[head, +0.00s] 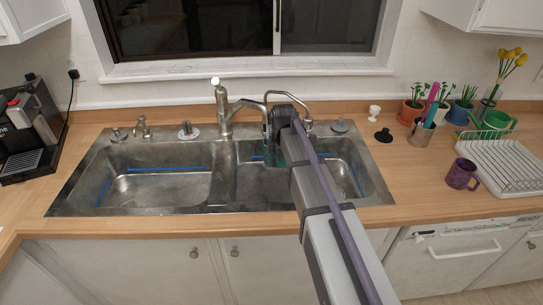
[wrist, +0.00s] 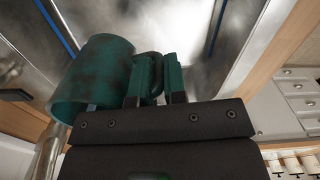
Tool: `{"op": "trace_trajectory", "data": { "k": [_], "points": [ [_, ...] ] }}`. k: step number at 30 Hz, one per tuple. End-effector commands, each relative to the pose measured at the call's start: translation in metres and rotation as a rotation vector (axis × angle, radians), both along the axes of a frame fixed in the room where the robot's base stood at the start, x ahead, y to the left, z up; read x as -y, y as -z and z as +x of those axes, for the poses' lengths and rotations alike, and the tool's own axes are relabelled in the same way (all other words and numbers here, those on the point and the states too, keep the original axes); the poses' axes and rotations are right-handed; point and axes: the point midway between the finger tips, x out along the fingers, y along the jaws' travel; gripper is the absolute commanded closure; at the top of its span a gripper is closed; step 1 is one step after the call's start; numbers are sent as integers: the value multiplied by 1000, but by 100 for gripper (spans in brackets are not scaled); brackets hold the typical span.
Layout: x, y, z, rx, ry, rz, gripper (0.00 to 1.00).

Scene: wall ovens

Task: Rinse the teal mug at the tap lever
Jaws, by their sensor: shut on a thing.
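The teal mug (wrist: 92,75) fills the left of the wrist view, its wide opening facing the lower left. My gripper (wrist: 158,80) is shut on the mug's handle, with the mug body to the left of the fingers. In the head view the mug (head: 272,156) shows only in part, over the right sink basin, mostly hidden by my arm. The main tap (head: 225,112) stands behind the sink divider, with its lever (head: 215,83) at the top. The mug is to the right of this tap. I cannot tell whether water runs.
A second thin curved tap (head: 285,94) rises behind my arm. The left basin (head: 160,187) is empty. A purple mug (head: 461,174), a dish rack (head: 500,160) and potted plants (head: 411,111) stand on the right counter. A coffee machine (head: 30,130) is at far left.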

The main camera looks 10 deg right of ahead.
Motion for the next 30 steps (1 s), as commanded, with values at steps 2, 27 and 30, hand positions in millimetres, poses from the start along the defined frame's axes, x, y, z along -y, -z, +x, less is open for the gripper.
{"op": "trace_trajectory", "data": {
  "k": [2, 27, 30],
  "points": [
    [0, 0, 0, 0, 0, 0, 100],
    [-11, 0, -1, 0, -1, 0, 100],
    [-7, 0, 0, 0, 0, 0, 100]
  ]
}}
